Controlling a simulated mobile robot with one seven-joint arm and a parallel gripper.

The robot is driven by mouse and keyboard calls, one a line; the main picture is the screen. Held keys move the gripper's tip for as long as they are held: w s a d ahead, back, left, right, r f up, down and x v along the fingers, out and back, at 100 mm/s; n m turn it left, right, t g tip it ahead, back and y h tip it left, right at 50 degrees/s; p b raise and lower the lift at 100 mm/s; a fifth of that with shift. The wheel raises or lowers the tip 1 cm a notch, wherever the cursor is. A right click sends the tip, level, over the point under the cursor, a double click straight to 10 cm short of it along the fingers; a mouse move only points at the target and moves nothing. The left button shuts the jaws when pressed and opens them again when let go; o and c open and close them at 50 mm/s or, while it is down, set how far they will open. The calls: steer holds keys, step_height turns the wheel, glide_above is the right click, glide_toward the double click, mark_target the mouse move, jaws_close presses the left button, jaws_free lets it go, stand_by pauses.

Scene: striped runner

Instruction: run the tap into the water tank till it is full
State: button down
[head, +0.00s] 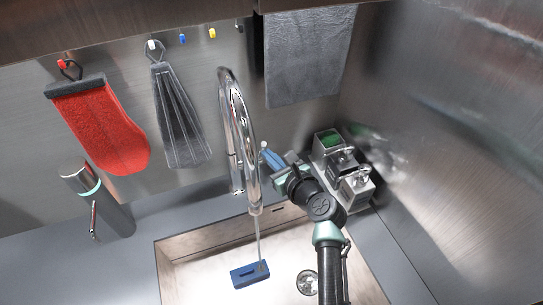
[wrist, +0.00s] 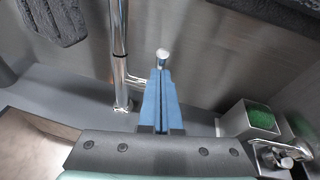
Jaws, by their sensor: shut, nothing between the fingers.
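The blue water tank (head: 243,278) lies in the sink below the tap, with a dark slot in its top. The chrome tap (head: 232,120) arches over it. A thin stream of water (head: 258,238) runs from the spout down to the tank's right end. The water level inside cannot be made out. My gripper (head: 267,152) is shut and empty, with its blue fingers beside the tap. In the wrist view, the shut fingers (wrist: 160,82) point at the round end of the tap's lever (wrist: 163,56); whether they touch it is unclear.
The sink basin (head: 195,270) has a drain (head: 308,282) at right. A caddy with a green sponge (head: 328,140) and dispensers (head: 357,185) stands behind my arm. A grey cylinder (head: 98,205) stands at left. A red mitt (head: 100,125), a grey brush-like item (head: 182,110) and a towel (head: 308,58) hang behind.

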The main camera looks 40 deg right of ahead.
steer(key=p, duration=0.1)
steer(key=w+r+g+p, duration=0.1)
steer(key=p, duration=0.1)
steer(key=shift+w+d+r, duration=0.15)
steer(key=shift+w+r, duration=0.1)
steer(key=shift+r, duration=0.1)
